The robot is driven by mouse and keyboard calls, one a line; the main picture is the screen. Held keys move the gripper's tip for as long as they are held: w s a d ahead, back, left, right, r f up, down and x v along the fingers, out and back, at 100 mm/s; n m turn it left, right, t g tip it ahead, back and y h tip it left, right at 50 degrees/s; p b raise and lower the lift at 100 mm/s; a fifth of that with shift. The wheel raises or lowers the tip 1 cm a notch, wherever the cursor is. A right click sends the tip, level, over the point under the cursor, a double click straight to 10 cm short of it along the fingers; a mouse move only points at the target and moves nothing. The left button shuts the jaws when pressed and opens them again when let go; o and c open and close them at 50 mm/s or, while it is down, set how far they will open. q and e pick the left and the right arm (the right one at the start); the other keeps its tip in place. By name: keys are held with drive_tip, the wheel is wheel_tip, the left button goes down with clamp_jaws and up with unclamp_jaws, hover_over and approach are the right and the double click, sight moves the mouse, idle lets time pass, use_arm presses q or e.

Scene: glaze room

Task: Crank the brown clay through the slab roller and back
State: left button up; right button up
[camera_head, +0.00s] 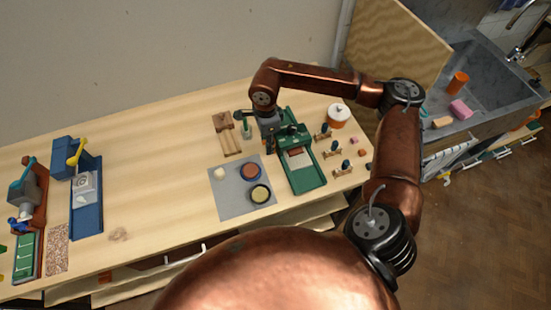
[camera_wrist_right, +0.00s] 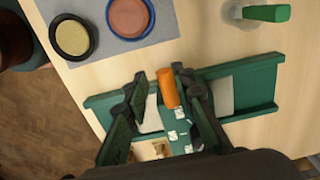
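The green slab roller (camera_head: 309,180) stands on the bench, with a pale sheet (camera_head: 301,161) on its bed. A small reddish-brown piece (camera_head: 295,151), perhaps the brown clay, lies at the upper end of the sheet. My right gripper (camera_head: 268,138) is over the roller's left side. In the right wrist view my right gripper (camera_wrist_right: 158,73) has its fingers apart around an orange handle (camera_wrist_right: 167,88), with a gap on the left. The roller's green frame (camera_wrist_right: 245,85) shows beneath; the clay cannot be made out there. My left gripper is out of view.
A grey mat (camera_head: 228,199) with round pots lies left of the roller. Wooden tools (camera_head: 230,142) lie behind it. Small stamps (camera_head: 332,152) and a white-and-orange jar (camera_head: 338,116) stand to the right. A blue machine (camera_head: 87,205) is far left, with clear bench between.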

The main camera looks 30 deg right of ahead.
drive_tip(key=shift+s+a, duration=0.1)
drive_tip(key=shift+s, duration=0.4)
drive_tip(key=shift+s+f, duration=0.1)
drive_tip(key=shift+s+a+f, duration=0.2)
drive_tip(key=shift+s+f, duration=0.05)
drive_tip(key=shift+s, duration=0.35)
drive_tip(key=shift+s+a+f, duration=0.15)
drive_tip(key=shift+s+f, duration=0.05)
drive_tip(key=shift+s, duration=0.4)
drive_tip(key=shift+s+a+f+b, duration=0.2)
drive_tip(key=shift+s+f+b, duration=0.35)
drive_tip(key=shift+s+f, duration=0.35)
drive_tip(key=shift+w, duration=0.25)
